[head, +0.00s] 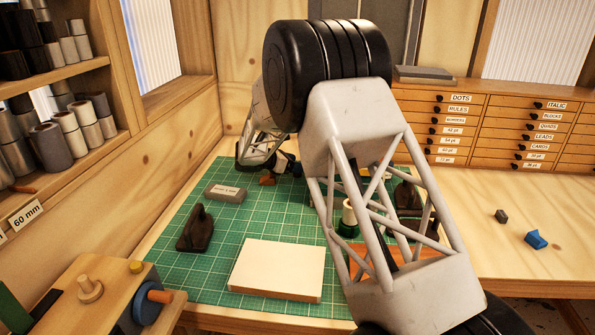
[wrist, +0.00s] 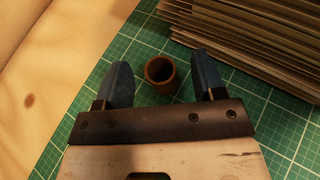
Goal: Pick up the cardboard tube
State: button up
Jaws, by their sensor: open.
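The cardboard tube (wrist: 162,88) is a short brown cylinder. In the wrist view it stands upright on the green cutting mat (wrist: 135,45), its dark open end facing the camera. My gripper (wrist: 161,66) is open, with one dark blue finger on each side of the tube. There is a visible gap between each finger and the tube. I cannot tell how far above the mat the fingertips are.
A stack of brown sheets (wrist: 250,40) lies close to the right finger. On the mat are a grey block (head: 226,193), a dark handled tool (head: 195,230) and a cream block (head: 280,268). Shelves with rolls (head: 50,145) stand at left, a drawer cabinet (head: 470,130) at back right.

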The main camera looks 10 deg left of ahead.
aim_at(302, 174)
jog(key=shift+x, duration=1.9)
jog(key=c, duration=1)
notch_tip(302, 174, up, 28)
jog(key=shift+f, duration=0.1)
